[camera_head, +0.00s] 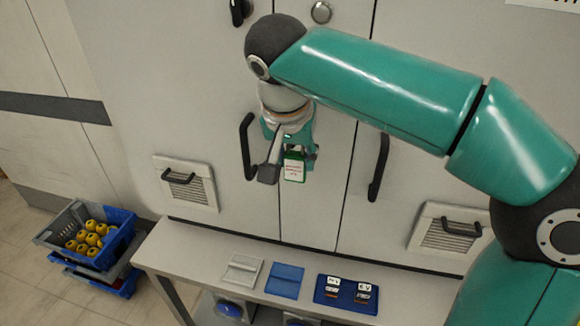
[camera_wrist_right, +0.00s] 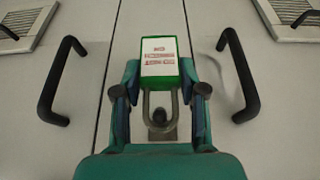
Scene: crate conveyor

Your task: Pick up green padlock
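The green padlock (camera_head: 294,168) has a white label with red lettering. In the right wrist view the padlock (camera_wrist_right: 160,72) sits upright between the fingertips of my right gripper (camera_wrist_right: 160,82), its grey shackle toward the gripper's palm. The fingers lie against both sides of the green body, so the gripper is shut on it. A small dark round part shows inside the shackle; I cannot tell what it belongs to. In the head view my right gripper (camera_head: 290,150) hangs in front of the pale cabinet doors. My left gripper is not in view.
Black door handles (camera_head: 247,146) (camera_head: 380,167) stand out on the cabinet. Below is a pale bench (camera_head: 190,250) with a grey pad, a blue pad and a dark blue tray (camera_head: 346,295) of small items. Stacked crates (camera_head: 60,228) with yellow balls stand on the floor at left.

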